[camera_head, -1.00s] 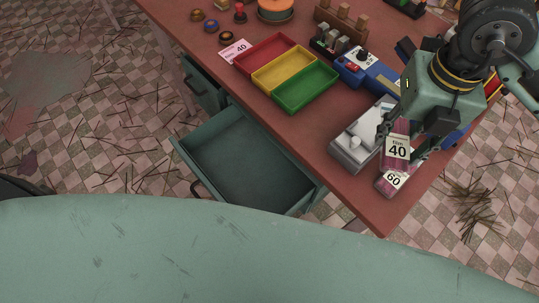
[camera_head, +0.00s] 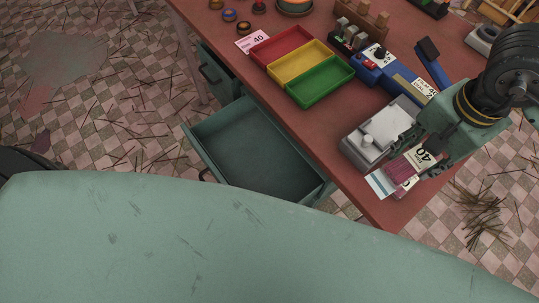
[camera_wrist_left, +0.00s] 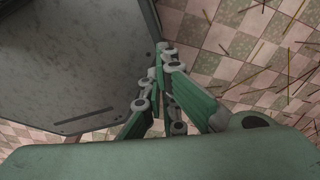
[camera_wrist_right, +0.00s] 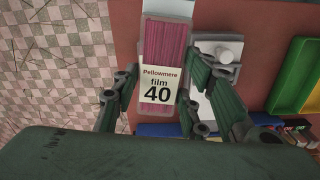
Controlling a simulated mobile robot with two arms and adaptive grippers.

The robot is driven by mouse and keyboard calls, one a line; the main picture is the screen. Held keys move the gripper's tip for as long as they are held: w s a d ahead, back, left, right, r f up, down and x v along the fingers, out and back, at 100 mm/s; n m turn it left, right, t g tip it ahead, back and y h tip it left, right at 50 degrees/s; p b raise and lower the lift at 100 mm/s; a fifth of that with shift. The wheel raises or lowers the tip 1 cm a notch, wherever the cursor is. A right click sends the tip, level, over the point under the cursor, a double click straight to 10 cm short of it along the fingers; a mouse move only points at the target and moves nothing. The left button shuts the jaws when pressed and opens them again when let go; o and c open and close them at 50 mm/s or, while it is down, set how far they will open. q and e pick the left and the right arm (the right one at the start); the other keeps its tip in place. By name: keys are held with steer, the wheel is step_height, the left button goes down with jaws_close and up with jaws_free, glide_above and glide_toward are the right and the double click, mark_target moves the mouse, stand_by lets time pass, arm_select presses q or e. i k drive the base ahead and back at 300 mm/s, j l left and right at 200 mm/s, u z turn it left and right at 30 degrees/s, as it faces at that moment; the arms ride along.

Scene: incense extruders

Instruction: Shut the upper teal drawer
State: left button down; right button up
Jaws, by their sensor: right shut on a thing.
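The teal drawer (camera_head: 255,150) under the table's front edge stands pulled out and empty, its dark handle (camera_head: 207,175) on the left. Which level it is on, I cannot tell. My right gripper (camera_head: 408,160) is over the table's right end, away from the drawer, shut on a packet of pink sticks labelled "film 40" (camera_head: 402,170). The packet also shows between the fingers in the right wrist view (camera_wrist_right: 166,62). My left gripper (camera_wrist_left: 165,60) has its fingertips together with nothing seen between them; it is outside the head view.
Red, yellow and green trays (camera_head: 318,88) lie on the table behind the drawer. A grey scale-like device (camera_head: 372,140) stands beside the packet. Another teal front with a handle (camera_head: 210,72) is left of the open drawer. Sticks litter the checkered floor (camera_head: 100,110).

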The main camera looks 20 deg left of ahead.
mark_target(263, 172)
steer(key=j, duration=0.5)
steer(key=k+j, duration=0.15)
steer(key=j, duration=0.8)
steer(key=k, duration=0.05)
